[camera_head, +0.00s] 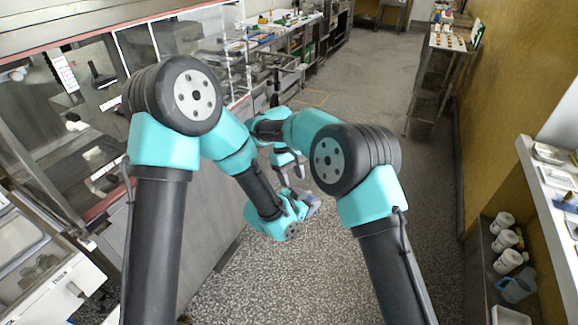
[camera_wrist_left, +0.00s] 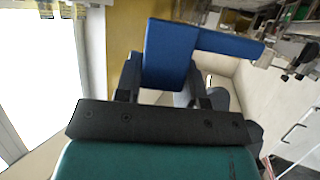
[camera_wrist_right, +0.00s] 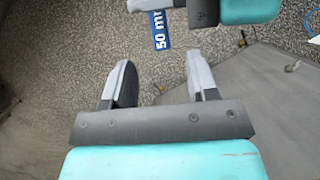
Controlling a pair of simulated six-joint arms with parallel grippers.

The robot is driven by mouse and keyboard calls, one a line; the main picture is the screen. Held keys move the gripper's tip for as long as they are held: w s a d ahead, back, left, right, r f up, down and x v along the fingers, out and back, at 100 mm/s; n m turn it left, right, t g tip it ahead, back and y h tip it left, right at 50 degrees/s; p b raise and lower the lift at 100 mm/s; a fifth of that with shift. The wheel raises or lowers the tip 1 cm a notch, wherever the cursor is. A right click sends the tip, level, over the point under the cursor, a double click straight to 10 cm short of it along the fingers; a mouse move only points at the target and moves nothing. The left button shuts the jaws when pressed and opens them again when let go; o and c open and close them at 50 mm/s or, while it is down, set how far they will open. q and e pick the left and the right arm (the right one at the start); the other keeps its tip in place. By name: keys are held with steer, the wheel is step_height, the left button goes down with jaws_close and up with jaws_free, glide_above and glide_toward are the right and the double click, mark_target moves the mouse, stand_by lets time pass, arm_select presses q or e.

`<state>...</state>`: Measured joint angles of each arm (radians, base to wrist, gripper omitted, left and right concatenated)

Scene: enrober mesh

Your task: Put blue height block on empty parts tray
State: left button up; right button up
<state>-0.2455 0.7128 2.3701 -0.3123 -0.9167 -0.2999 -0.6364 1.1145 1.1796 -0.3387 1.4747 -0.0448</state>
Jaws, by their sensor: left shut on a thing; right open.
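The blue height block (camera_wrist_left: 170,55) is L-shaped in the left wrist view, clamped between the fingers of my left gripper (camera_wrist_left: 166,90). In the right wrist view the block (camera_wrist_right: 160,30) shows its "50 mm" lettering, below the left gripper's finger. In the head view my left gripper (camera_head: 308,204) is low over the speckled floor, with little of the block showing. My right gripper (camera_wrist_right: 160,85) is open and empty, pointing toward the left gripper; in the head view it (camera_head: 291,176) is just above and left of it. I cannot tell which tray is the empty parts tray.
A glazed machine (camera_head: 90,95) stands along the left. A shelf on the right carries shallow metal trays (camera_head: 548,153). A narrow table (camera_head: 446,42) is at the back right. The floor between is clear.

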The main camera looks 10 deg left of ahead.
steer(key=shift+x, duration=3.2)
steer(key=shift+c, duration=0.2)
steer(key=c, duration=0.9)
arm_select(q)
steer(key=o, duration=1)
arm_select(e)
jaws_close()
arm_select(q)
steer(key=shift+o, duration=0.2)
steer(key=v, duration=0.8)
